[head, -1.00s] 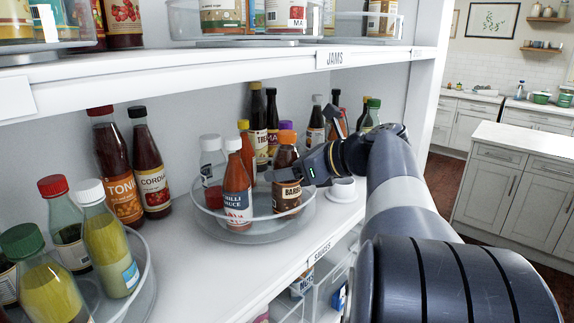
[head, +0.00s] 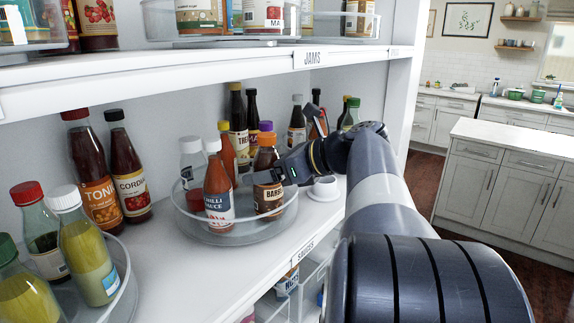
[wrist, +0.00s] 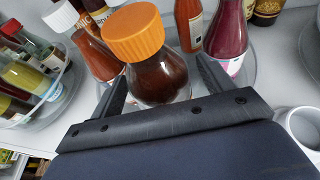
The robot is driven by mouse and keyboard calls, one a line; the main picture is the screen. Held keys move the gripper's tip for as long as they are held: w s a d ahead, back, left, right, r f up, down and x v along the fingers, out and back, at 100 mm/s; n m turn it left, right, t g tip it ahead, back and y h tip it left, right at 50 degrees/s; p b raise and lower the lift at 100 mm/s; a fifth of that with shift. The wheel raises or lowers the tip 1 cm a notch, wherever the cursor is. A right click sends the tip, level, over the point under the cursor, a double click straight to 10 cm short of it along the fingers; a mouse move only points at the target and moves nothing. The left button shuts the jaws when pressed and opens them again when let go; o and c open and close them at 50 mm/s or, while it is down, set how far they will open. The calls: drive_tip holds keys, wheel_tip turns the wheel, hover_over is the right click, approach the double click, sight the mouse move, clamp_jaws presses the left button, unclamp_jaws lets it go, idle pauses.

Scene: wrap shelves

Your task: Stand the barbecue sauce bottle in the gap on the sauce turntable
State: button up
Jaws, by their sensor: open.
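The barbecue sauce bottle (head: 268,188), brown with an orange cap, stands upright on the clear round sauce turntable (head: 235,236), at its right front. In the wrist view the bottle (wrist: 158,78) fills the middle. My gripper (head: 287,172) is at the bottle's right side in the head view. In the wrist view my gripper (wrist: 160,72) is open, with one finger on each side of the bottle. Whether the fingers touch it cannot be told. The chilli sauce bottle (head: 218,190) stands left of it on the turntable. The bottle's foot is partly hidden by the rim.
A white cup (head: 324,189) stands on the shelf just right of the turntable. Several dark bottles stand behind. Tonic and cordial bottles (head: 130,182) stand at left, near another turntable (head: 124,290). The jams shelf (head: 190,62) is overhead. Bare shelf lies in front.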

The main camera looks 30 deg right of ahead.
drive_tip(key=v, duration=1.2)
drive_tip(key=shift+f, duration=0.15)
drive_tip(key=shift+a, duration=0.1)
drive_tip(key=shift+w+r+x, duration=0.1)
drive_tip(key=shift+r+x, duration=0.15)
drive_tip(key=shift+x, duration=1.65)
drive_tip(key=shift+w+r+x, duration=0.1)
drive_tip(key=shift+r+x, duration=0.15)
drive_tip(key=shift+x, duration=1.6)
drive_tip(key=shift+w+r+x, duration=0.1)
drive_tip(key=shift+r+x, duration=0.1)
drive_tip(key=shift+x, duration=1.7)
